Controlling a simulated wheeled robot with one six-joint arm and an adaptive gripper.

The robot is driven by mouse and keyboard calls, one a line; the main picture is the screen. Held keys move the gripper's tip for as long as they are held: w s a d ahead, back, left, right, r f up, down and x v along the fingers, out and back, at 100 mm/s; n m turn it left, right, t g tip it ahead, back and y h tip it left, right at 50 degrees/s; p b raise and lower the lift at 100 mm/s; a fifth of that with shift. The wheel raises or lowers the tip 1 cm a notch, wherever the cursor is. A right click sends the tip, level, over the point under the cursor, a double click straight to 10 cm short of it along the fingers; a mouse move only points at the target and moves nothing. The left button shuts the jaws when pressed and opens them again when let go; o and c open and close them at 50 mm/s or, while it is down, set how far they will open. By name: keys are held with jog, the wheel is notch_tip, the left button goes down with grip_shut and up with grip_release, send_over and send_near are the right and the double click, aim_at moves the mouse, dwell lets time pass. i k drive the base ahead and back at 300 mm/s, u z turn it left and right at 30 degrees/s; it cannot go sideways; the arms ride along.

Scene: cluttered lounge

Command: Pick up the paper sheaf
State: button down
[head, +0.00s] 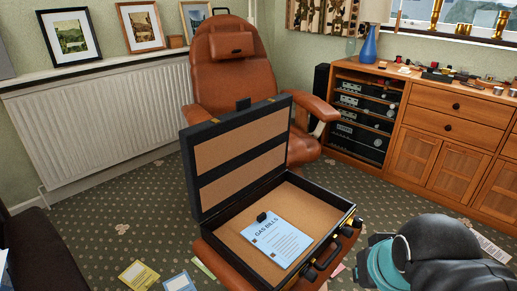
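The paper sheaf (277,241) is a light blue stack marked "GAS-BILLS". It lies flat inside an open black briefcase (342,211) with a tan lining. A small black clip (263,217) sits at its top edge. The briefcase rests on a brown leather seat or stool (213,262), with its lid raised at the back left. Part of my arm shows at the bottom right, to the right of the briefcase. My gripper itself cannot be made out.
A brown leather armchair (232,75) stands behind the briefcase. A wooden sideboard (420,143) with stereo gear lines the right. A radiator (95,122) is at the left wall. Loose papers (139,275) lie on the patterned carpet at the front left. A dark seat (42,255) is at far left.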

aim_at(273, 234)
jog(key=z, duration=1.75)
jog(key=i, duration=2)
jog(key=u, duration=3.45)
jog(key=i, duration=0.5)
